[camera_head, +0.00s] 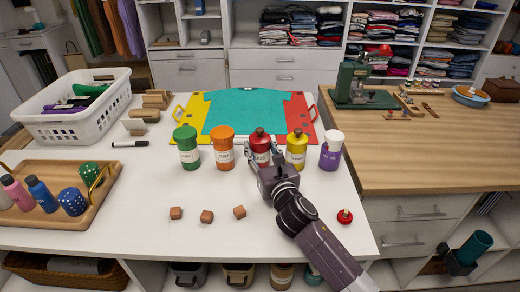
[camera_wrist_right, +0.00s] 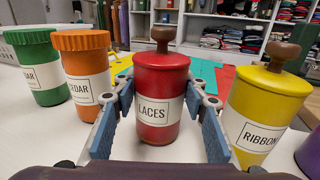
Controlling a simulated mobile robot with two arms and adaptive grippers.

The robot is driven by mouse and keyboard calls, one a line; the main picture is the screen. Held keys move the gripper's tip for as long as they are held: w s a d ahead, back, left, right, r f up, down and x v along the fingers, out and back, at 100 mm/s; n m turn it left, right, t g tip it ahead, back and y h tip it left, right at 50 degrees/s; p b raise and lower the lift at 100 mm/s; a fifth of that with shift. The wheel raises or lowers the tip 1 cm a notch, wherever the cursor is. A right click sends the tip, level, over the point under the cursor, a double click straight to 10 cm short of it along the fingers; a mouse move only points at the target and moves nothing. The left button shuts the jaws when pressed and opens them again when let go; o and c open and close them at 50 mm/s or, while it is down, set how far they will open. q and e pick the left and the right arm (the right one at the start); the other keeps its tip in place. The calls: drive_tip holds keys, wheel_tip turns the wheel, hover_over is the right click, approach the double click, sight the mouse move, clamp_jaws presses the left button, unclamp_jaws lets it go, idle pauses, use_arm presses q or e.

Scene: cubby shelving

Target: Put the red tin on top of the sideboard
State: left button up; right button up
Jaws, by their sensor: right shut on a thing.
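The red tin (camera_head: 260,141) is in the row of tins on the white worktop. In the right wrist view the red tin (camera_wrist_right: 161,78) has a "LACES" label and a dark wooden knob, and is upright. My right gripper (camera_head: 262,160) is shut on it, with blue-padded fingers on either side of its body. The sideboard (camera_head: 440,160) with a light wood top is to the right. My left gripper is not in view.
A yellow tin (camera_head: 296,150) and orange tin (camera_head: 222,152) flank the red one; a green tin (camera_head: 187,154) and purple tin (camera_head: 331,157) stand at the ends. The sideboard's front top is clear; a green machine (camera_head: 352,82) stands at its back left.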

drive_tip(key=shift+f, duration=0.1)
drive_tip(key=o, duration=1.2)
drive_tip(key=shift+c, duration=0.2)
drive_tip(key=v, duration=1.2)
